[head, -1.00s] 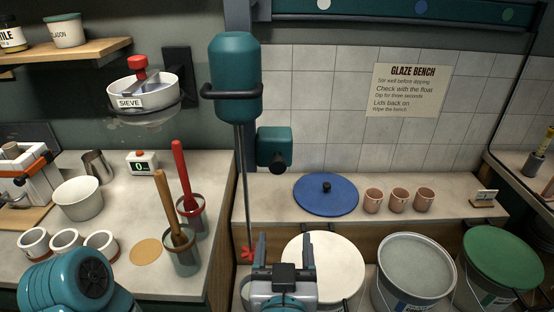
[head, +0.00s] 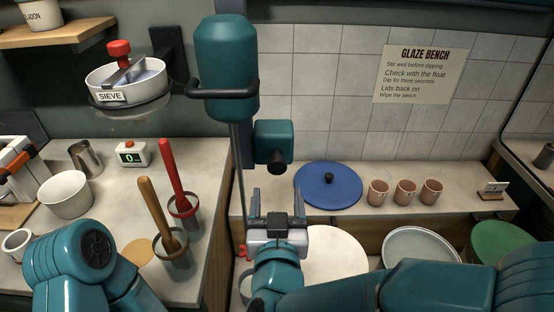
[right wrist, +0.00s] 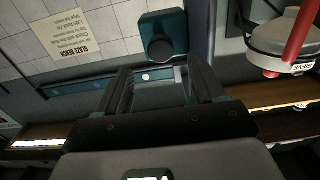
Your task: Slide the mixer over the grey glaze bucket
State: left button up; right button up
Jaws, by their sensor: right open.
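The mixer (head: 226,65) is a teal motor with a black bar handle (head: 222,92), hanging on a grey upright. Its thin shaft runs down to a red paddle (head: 241,252), partly hidden by my right arm. A teal block with a black knob (head: 275,142) is beside it; it also shows in the right wrist view (right wrist: 163,35). The grey glaze bucket (head: 424,248) stands open at lower right, its front hidden by my right arm. My right gripper (head: 277,200) is open and empty, below the block and right of the shaft. My left gripper is out of view.
A white round top (head: 335,255) lies between the mixer and grey bucket; a green-lidded bucket (head: 503,248) is farther right. A blue lid (head: 328,186) and pink cups (head: 405,192) sit on the ledge. Left are the sieve (head: 128,88) and handled tools in pots (head: 170,250).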

aim_at(277, 169)
jog(key=w+p, duration=0.2)
jog(key=w, duration=0.7)
jog(key=shift+w, duration=0.4)
jog(key=shift+s+r, duration=0.15)
jog(key=shift+s, duration=0.05)
jog(key=shift+w, duration=0.1)
jog(key=shift+w, duration=0.15)
jog(key=c, duration=0.3)
grip_shut()
